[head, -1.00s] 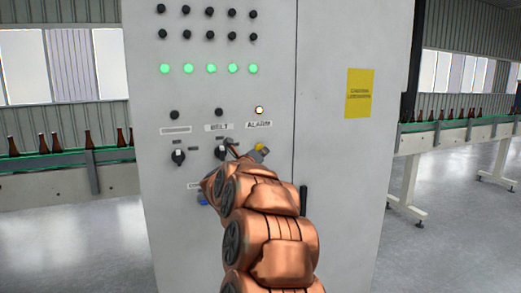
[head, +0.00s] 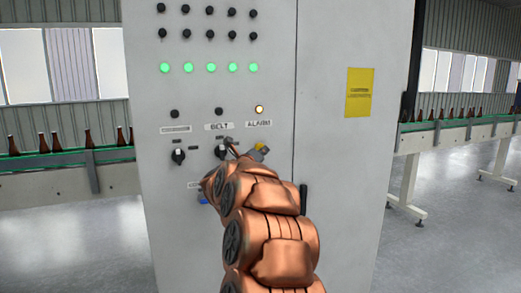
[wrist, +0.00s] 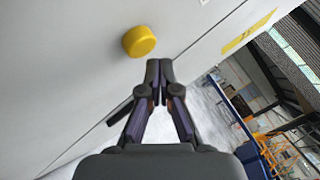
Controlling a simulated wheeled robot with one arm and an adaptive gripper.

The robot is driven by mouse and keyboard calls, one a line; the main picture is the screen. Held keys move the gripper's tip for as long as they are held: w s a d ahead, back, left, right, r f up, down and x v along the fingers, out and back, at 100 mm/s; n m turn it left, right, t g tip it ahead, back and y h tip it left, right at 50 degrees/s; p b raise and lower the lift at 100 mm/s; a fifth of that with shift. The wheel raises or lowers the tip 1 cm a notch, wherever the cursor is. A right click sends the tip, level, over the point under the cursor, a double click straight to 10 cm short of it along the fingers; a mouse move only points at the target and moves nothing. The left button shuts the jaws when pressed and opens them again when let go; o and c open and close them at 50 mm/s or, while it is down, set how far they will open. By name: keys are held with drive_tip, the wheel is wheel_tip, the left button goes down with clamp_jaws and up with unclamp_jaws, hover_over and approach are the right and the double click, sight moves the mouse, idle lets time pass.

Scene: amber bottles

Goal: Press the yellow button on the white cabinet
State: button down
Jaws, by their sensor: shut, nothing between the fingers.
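The yellow button (wrist: 139,41) stands out from the front of the white cabinet (wrist: 75,85) in the wrist view. In the head view the button (head: 261,147) shows only in part, below the ALARM label, behind my gripper. My gripper (wrist: 159,64) is shut with its fingertips together and nothing between them. In the wrist view the fingertips are just below and to the right of the button, with a small gap in the picture. I cannot tell how far they are from the panel. My gripper (head: 245,150) is partly hidden by my copper-coloured arm in the head view.
Black knobs (head: 178,155) and a lit alarm lamp (head: 259,109) are near my gripper. A green row of lamps (head: 210,68) is above. A dark door handle (head: 303,198) is right of my arm. Conveyors with amber bottles (head: 88,140) stand on both sides.

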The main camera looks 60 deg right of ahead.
idle(0.3)
drive_tip(key=shift+w+d, duration=0.25)
drive_tip(key=shift+w, duration=0.1)
drive_tip(key=shift+w+d, duration=0.2)
drive_tip(key=shift+w, duration=0.15)
idle(0.9)
drive_tip(key=shift+s+b, duration=0.1)
drive_tip(key=shift+b, duration=0.25)
drive_tip(key=shift+s+a+b, duration=0.45)
drive_tip(key=shift+s+b, duration=0.1)
drive_tip(key=shift+s, duration=0.05)
drive_tip(key=shift+s, duration=0.1)
